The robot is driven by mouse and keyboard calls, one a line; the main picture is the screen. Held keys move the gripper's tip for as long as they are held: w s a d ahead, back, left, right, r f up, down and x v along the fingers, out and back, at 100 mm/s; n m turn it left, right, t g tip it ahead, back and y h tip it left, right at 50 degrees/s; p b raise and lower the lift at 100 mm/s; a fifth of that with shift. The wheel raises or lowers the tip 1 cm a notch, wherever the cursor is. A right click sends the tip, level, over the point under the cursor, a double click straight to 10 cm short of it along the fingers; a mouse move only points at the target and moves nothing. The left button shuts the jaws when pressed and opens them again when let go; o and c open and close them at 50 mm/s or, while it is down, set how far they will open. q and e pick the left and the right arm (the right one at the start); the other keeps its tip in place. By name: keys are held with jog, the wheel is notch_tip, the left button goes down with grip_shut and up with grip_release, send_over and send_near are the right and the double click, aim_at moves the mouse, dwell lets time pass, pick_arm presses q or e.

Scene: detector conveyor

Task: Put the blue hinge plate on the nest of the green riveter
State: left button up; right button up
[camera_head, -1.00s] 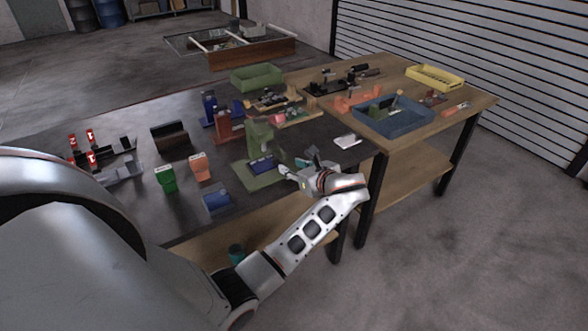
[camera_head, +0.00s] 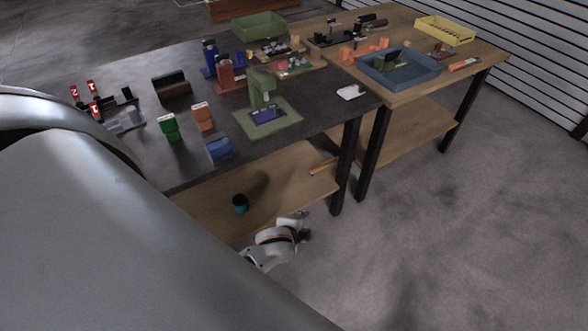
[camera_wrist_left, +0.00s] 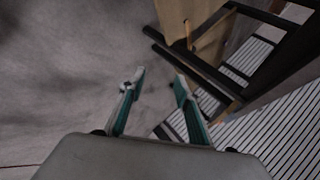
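The green riveter (camera_head: 260,87) stands near the front edge of the dark table, on a flat green base (camera_head: 286,122). The blue hinge plate (camera_head: 267,115) lies flat on the riveter's base, in the nest area under its head. Its exact seating is too small to tell. My left gripper (camera_wrist_left: 160,80) is open with nothing between its fingers in the left wrist view. In the head view my left wrist is low in front of the table, well away from the riveter. My right gripper is not in view.
A blue holder (camera_head: 219,149), a green one (camera_head: 169,127) and an orange one (camera_head: 203,117) stand left of the riveter. A white piece (camera_head: 351,92) lies to its right. A blue bin (camera_head: 399,70) is on the wooden table. The floor in front is clear.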

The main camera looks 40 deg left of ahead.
pick_arm(q)
jog(key=s+d+r+n+t+h, duration=0.1)
jog(key=s+d+n+h, duration=0.2)
jog(key=s, duration=0.9)
jog(key=d+n, duration=0.3)
jog(key=n, duration=0.2)
jog(key=shift+s+n+t+h, duration=0.3)
jog(key=shift+s+t+h, duration=0.1)
jog(key=shift+a, duration=0.1)
